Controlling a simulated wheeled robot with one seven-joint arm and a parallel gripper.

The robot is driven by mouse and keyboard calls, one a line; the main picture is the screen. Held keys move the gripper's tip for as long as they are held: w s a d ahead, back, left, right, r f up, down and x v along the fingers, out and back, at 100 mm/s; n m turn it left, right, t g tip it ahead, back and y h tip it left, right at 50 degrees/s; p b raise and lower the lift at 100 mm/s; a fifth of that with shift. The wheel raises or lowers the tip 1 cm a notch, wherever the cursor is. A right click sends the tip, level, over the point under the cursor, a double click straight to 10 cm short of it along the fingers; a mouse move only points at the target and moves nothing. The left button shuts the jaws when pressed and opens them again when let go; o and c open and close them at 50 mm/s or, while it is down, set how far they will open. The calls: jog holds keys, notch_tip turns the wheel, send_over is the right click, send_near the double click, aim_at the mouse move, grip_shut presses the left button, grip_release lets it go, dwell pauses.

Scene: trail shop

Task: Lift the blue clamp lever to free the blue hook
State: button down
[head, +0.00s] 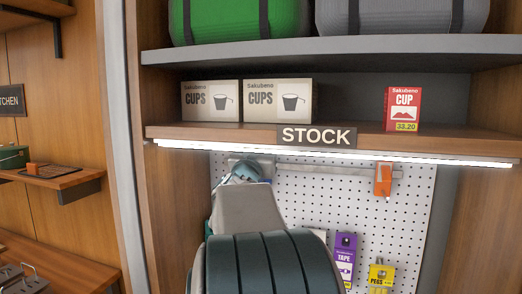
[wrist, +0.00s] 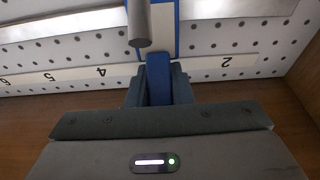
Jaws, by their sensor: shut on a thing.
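In the wrist view, the blue clamp lever (wrist: 158,70) sits between the two fingers of my gripper (wrist: 158,88), which is shut on it. Behind it is the blue body of the hook (wrist: 163,45), with a grey metal rod (wrist: 140,24) standing out in front of it at the top. The blue body is against a numbered rail. In the head view, my arm covers most of this area, and only a blue patch (head: 246,170) shows at the arm's end by the rail. I cannot tell how far the lever is raised.
A pale rail (head: 340,170) crosses the white pegboard (head: 415,210) under the STOCK shelf (head: 220,133). An orange clamp (head: 383,180) sits on the rail to the right. Purple TAPE (head: 345,255) and yellow PEGS (head: 380,277) packs hang below. Cup boxes (head: 278,100) stand above.

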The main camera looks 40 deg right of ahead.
jog(key=c, duration=1.3)
grip_release()
jog(key=shift+s+a+f, duration=0.2)
jog(key=shift+a, duration=0.2)
jog(key=b+v, duration=0.4)
jog(key=v, duration=0.9)
